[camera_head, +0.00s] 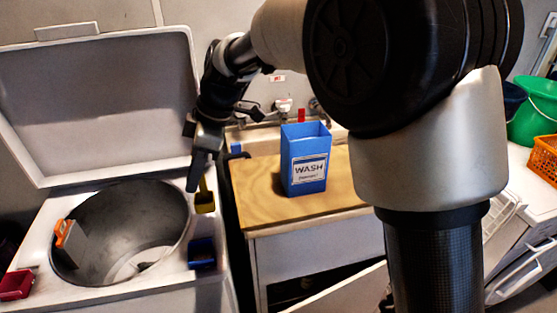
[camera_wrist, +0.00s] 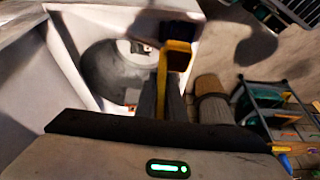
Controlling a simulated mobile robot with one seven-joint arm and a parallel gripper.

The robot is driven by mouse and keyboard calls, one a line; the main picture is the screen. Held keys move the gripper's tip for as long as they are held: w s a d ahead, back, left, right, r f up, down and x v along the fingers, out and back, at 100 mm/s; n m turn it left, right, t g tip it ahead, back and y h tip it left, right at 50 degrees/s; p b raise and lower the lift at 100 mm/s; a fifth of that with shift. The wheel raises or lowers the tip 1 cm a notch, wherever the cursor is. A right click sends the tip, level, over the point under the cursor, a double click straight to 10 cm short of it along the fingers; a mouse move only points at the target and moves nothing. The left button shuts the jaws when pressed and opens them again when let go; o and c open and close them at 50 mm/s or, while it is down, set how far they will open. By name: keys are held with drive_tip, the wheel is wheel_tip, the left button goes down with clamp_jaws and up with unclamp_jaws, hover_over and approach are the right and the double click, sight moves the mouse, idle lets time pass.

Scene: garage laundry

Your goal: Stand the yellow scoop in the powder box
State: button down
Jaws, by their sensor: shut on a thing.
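The yellow scoop (camera_head: 205,197) hangs below my gripper (camera_head: 196,182), which is shut on it above the right rim of the open washer. In the wrist view the scoop (camera_wrist: 178,58) shows as a yellow rectangular cup with a handle running between my fingers (camera_wrist: 171,100). The powder box (camera_head: 306,178) is a tall blue open-topped box with a WASH label. It stands upright on the wooden counter, to the right of my gripper. Its inside is mostly hidden in the head view, and I cannot make the box out in the wrist view.
The top-loading washer (camera_head: 40,220) has its lid (camera_head: 100,100) raised. An orange-and-grey item (camera_head: 70,238) sits at the drum's left edge. A dark blue container (camera_head: 202,254) and a red one (camera_head: 16,285) are on the rim. The wooden counter (camera_head: 255,195) is clear around the box.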

drive_tip(key=w+d+r+m+t+h+p, duration=0.1)
drive_tip(key=w+d+r+m+t+p, duration=0.35)
drive_tip(key=w+d+r+m, duration=0.6)
wheel_tip(320, 180, up, 7)
drive_tip(key=m+t+h+p, duration=0.1)
drive_tip(key=m+h+p, duration=0.35)
drive_tip(key=m, duration=0.65)
hover_over(313, 134)
drive_tip(key=s, duration=0.4)
drive_tip(key=shift+y, duration=0.35)
drive_tip(key=f, duration=1.7)
drive_tip(key=shift+w+a+f, duration=0.15)
drive_tip(key=shift+w+f, duration=0.05)
drive_tip(key=shift+f, duration=0.05)
drive_tip(key=shift+b, duration=0.3)
drive_tip(key=shift+f, duration=0.2)
drive_tip(key=c, duration=2.1)
unclamp_jaws()
